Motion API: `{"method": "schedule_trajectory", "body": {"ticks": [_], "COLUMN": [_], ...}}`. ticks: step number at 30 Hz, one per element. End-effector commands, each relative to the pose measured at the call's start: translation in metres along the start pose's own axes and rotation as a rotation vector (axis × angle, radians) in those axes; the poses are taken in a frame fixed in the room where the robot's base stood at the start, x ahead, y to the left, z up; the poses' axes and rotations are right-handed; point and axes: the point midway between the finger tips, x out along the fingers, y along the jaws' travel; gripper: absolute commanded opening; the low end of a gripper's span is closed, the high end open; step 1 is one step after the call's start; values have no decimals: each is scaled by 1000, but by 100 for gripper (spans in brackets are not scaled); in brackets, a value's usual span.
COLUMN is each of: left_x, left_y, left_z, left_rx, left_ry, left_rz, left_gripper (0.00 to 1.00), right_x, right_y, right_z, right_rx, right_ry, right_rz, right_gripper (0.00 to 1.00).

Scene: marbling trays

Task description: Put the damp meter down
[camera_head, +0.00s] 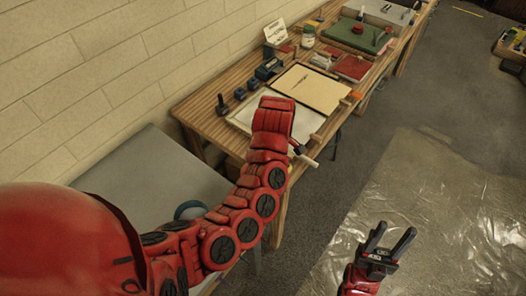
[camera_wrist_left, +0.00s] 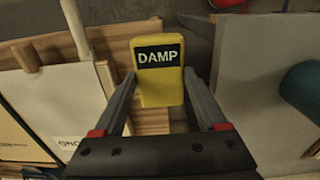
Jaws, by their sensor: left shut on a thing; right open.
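The damp meter (camera_wrist_left: 160,90) is a yellow block with a black label reading DAMP, seen in the left wrist view. My left gripper (camera_wrist_left: 161,76) is shut on it, one finger on each side. Beneath the meter in that view is the end of the wooden bench (camera_wrist_left: 113,42); I cannot tell whether they touch. In the head view my red left arm hides the meter and most of that gripper, beside the bench (camera_head: 200,98). My right gripper (camera_head: 392,240) is open and empty, away from the bench over the plastic floor sheet.
A grey surface (camera_head: 150,165) stands left of the bench's near end, with a teal round thing (camera_wrist_left: 304,90) on it. White and cream trays (camera_head: 312,88), small dark blue things (camera_head: 239,93), a jar (camera_head: 308,36) and red pieces crowd the bench. A plastic sheet (camera_head: 440,200) covers the floor at right.

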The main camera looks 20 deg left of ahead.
Motion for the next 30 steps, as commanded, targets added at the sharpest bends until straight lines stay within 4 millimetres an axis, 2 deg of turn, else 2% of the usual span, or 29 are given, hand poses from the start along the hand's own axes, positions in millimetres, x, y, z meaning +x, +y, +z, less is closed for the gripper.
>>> {"method": "schedule_trajectory", "body": {"ticks": [1,8,10,22,30], "left_x": [2,6,5,9,35], "left_y": [5,28,30,37,37], "left_z": [-16,-63,-67,-82,-82], "left_rx": [-1,-2,5,1,3], "left_ry": [7,6,4,-3,0], "left_rz": [-3,-1,-8,-3,-4], "left_gripper": [30,30,30,30,30], "right_x": [-4,-15,-7,0,16], "right_y": [0,-1,0,0,1], "right_z": [1,2,1,0,-3], "right_rx": [0,0,0,0,0], "right_ry": [0,0,0,0,0], "right_rz": [0,0,0,0,0], "right_gripper": [50,50,50,50,50]}}
